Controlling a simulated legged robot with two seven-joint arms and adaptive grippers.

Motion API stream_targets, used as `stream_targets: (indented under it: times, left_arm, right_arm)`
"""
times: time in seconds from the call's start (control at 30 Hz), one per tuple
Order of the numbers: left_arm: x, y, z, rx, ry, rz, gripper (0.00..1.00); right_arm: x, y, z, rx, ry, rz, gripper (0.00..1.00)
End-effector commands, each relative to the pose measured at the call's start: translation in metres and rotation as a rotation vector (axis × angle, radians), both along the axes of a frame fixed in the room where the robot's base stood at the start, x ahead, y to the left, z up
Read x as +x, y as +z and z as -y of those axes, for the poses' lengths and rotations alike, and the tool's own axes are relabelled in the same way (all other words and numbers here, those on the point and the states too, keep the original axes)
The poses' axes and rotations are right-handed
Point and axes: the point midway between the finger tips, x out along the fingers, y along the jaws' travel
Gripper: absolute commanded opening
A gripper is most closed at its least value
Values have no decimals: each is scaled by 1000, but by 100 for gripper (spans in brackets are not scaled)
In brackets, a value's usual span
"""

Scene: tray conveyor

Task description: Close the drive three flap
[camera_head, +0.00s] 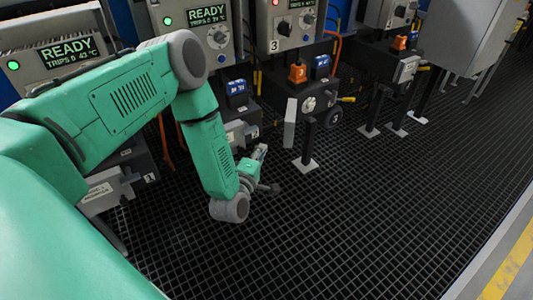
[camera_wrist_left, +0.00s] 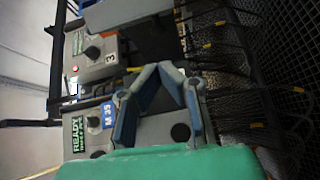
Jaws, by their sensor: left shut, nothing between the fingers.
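The drive three cabinet (camera_head: 318,30), marked 3, stands at the back middle of the head view. Its flap (camera_head: 290,123) appears as a pale upright plate, seen nearly edge-on, standing out from the left side of the terminal box (camera_head: 318,103) below the cabinet. My left gripper (camera_head: 268,170) is low over the grating, in front of and left of the flap and apart from it. In the left wrist view, its fingers (camera_wrist_left: 160,72) come together at the tips, empty. A cabinet marked 3 (camera_wrist_left: 92,55) shows beyond them; I cannot make out the flap there. My right gripper is not in view.
Neighbouring cabinets with green READY displays (camera_head: 208,15) stand left of drive three. A post (camera_head: 309,140) with a pale foot supports the terminal box. Orange cables and yellow-tipped handles stick out nearby. The black grating floor (camera_head: 390,210) is clear at the right front.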

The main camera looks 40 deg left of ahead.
Motion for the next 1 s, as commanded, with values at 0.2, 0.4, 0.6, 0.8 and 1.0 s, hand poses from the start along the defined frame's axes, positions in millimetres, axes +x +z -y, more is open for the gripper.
stream_targets:
  times: [0.2, 0.4, 0.6, 0.8, 1.0]
  left_arm:
    - [40, -1, -7, 5, -1, 1, 0]
    - [60, -1, -11, 6, -2, -2, 0]
    - [64, -1, -13, 3, -1, -3, 0]
    - [64, 0, -13, 4, -1, -3, 0]
    - [66, -1, -7, 4, -8, -3, 0]
  right_arm:
    - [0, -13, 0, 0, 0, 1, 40]
    - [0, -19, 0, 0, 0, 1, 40]
    - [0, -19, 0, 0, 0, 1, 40]
    - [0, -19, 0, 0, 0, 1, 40]
    - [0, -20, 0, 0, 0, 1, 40]
